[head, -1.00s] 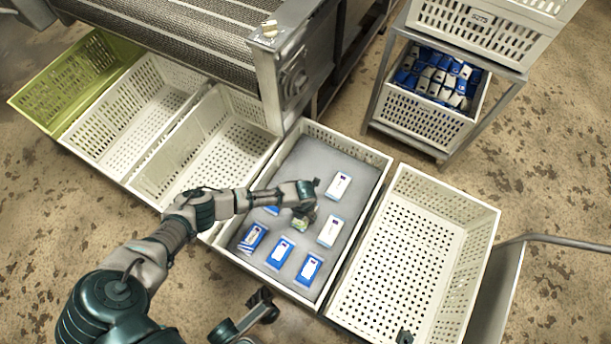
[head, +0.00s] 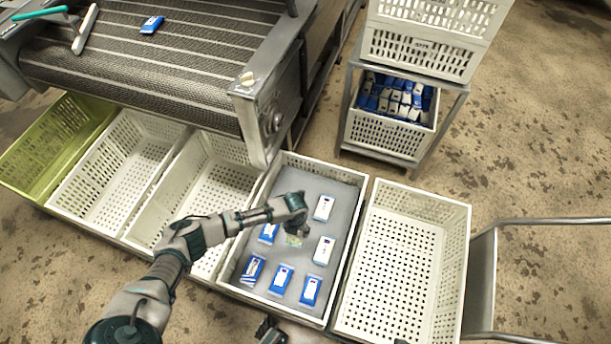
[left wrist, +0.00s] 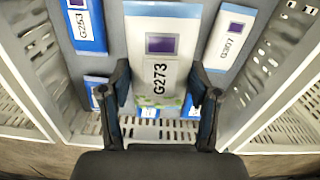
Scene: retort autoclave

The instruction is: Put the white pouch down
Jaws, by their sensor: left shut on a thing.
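My left gripper (head: 303,230) reaches down into a crate with a grey floor (head: 342,200). In the left wrist view, its two fingers (left wrist: 160,100) stand either side of a white pouch (left wrist: 162,75) marked G273, with a blue top edge and a greenish lower end. The gripper is shut on this pouch. In the head view, the gripper and wrist hide most of it; a greenish patch (head: 293,240) shows below the jaws. I cannot tell whether the pouch touches the crate floor.
Several blue-and-white pouches lie around it, including one at the right (head: 324,250) and one at the front (head: 281,278). An empty white crate (head: 455,270) stands right. More empty crates and a green one (head: 30,165) stand left. A conveyor (head: 160,60) lies behind.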

